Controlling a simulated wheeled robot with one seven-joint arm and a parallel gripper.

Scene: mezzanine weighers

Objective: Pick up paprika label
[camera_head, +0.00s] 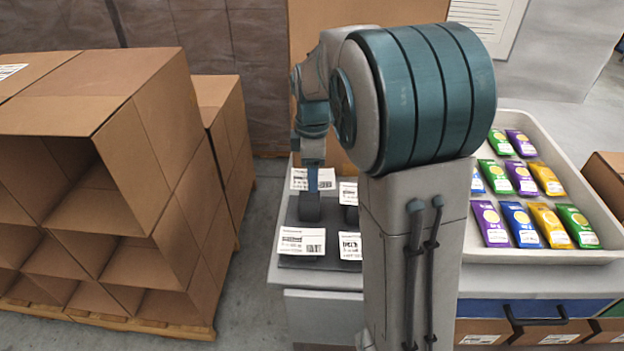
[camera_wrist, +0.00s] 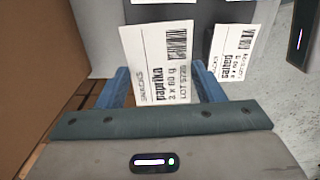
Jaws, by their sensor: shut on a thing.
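The paprika label (camera_wrist: 160,62) is a white card with a barcode and the printed word "paprika", seen sideways in the wrist view. The blue fingers of my gripper (camera_wrist: 165,85) are shut on it, one at each side edge. In the head view my gripper (camera_head: 313,180) is over the back left of a dark label stand, and the white label (camera_head: 300,180) shows at the fingers. The lower end of the label is hidden behind the gripper body in the wrist view.
Other white labels stand close by: one to the right (camera_head: 348,193) and two in front (camera_head: 302,241) (camera_head: 350,246). A pale tray (camera_head: 520,257) of colored packets is at right. Stacked cardboard boxes (camera_head: 150,150) stand close at left.

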